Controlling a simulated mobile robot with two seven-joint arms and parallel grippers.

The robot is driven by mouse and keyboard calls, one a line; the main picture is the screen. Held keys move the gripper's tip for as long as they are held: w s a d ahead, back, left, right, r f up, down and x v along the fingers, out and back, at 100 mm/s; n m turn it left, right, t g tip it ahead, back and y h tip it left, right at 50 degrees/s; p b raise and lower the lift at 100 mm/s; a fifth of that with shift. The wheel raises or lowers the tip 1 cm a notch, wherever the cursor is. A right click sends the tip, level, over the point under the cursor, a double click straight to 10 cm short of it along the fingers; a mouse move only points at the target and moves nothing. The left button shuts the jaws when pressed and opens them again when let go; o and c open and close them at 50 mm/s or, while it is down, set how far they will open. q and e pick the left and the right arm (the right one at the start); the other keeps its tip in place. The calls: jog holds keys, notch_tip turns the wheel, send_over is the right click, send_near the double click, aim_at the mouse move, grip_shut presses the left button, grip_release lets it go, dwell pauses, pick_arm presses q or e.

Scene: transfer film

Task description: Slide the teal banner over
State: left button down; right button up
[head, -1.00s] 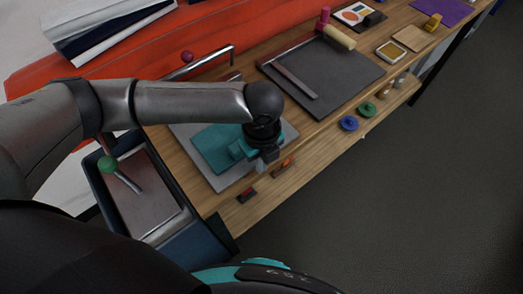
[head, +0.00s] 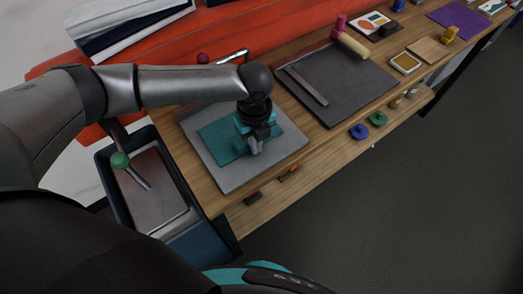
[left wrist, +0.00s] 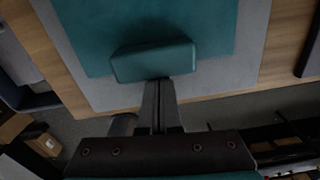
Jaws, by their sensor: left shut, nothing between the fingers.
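The teal banner (head: 214,144) lies flat on a grey board (head: 229,181) on the wooden bench. It also shows in the left wrist view (left wrist: 95,30), with the board (left wrist: 250,45) around it. A rounded teal block (left wrist: 153,63) rests at the banner's near edge in the left wrist view. My left gripper (head: 254,150) is over the banner's right part and hides some of it. Its fingers (left wrist: 158,84) are shut and empty, with their tips close against the block; whether they touch it I cannot tell. My right gripper is not in view.
A dark tray (head: 350,90) with a metal bar (head: 305,86) lies to the right. A blue bin (head: 115,200) with a green-knobbed lever (head: 121,160) stands at the left. A lower shelf holds blue (head: 358,132) and green (head: 377,118) discs. An orange couch (head: 270,30) stands behind.

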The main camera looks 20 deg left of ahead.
pick_arm(q)
jog(key=w+a, duration=0.4)
jog(key=shift+w+a, duration=0.2)
jog(key=shift+a, duration=0.1)
jog(key=shift+s+d+p, duration=0.45)
jog(key=shift+p, duration=0.35)
jog(key=shift+s+d+r+p, duration=0.2)
jog(key=shift+s+d+p, duration=0.7)
notch_tip(320, 180, up, 10)
jog(key=shift+d+f+p, duration=0.1)
jog(key=shift+f+p, duration=0.1)
jog(key=shift+p, duration=0.3)
